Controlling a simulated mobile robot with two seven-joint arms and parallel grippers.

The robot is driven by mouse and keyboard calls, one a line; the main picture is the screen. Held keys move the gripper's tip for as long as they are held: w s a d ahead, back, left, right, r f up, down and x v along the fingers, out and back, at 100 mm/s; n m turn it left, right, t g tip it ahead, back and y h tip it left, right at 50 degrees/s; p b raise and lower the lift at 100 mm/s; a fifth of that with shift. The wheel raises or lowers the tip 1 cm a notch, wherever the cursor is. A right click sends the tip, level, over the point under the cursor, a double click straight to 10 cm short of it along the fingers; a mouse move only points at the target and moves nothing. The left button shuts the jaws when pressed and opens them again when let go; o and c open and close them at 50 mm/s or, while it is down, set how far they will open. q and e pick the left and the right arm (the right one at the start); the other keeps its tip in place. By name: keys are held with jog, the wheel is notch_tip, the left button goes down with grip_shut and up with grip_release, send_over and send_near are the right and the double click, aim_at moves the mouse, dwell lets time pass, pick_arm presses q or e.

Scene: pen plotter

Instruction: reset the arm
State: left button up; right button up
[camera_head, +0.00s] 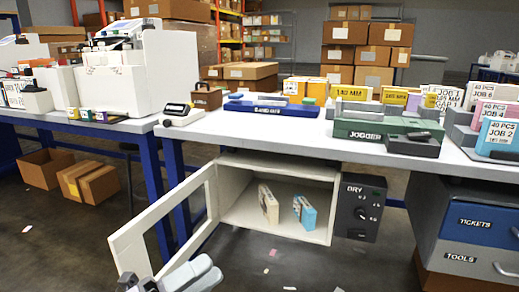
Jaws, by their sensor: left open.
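My left gripper (172,279) shows at the bottom edge, left of centre, partly cut off by the frame. It is open, with nothing seen between its fingers. It is in front of the lower part of the open white door (156,213) of the drying cabinet (277,165); I cannot tell whether they touch. Inside the cabinet stand a cream packet (268,204) and a blue packet (305,213), apart from each other. My right gripper is not in view.
A dark DRY panel (360,207) with a knob is right of the cabinet. The bench above holds a green JOGGER (385,131), a blue-based device (270,107) and labelled boxes. A drawer unit (468,222) stands at right. Small scraps lie on the floor.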

pick_arm(q)
jog(key=s+f+n+y, duration=0.4)
jog(key=f+n+y, duration=0.3)
jog(key=n, duration=0.8)
jog(key=s+f+n+y, duration=0.4)
jog(key=f+n, duration=0.4)
jog(key=n, duration=0.7)
jog(key=s+a+r+y+p, duration=0.1)
jog(key=r+p, duration=0.4)
jog(key=p, duration=0.5)
jog(key=s+a+r+g+y+p, duration=0.1)
jog(key=a+r+p, duration=0.4)
jog(key=p, duration=0.6)
jog(key=s+a+r+y+p, duration=0.3)
jog(key=a+r+p, duration=0.1)
jog(key=p, duration=0.6)
jog(key=shift+a+r+m+y+p, duration=0.3)
jog(key=shift+a+r+p, duration=0.1)
jog(key=shift+r, duration=0.3)
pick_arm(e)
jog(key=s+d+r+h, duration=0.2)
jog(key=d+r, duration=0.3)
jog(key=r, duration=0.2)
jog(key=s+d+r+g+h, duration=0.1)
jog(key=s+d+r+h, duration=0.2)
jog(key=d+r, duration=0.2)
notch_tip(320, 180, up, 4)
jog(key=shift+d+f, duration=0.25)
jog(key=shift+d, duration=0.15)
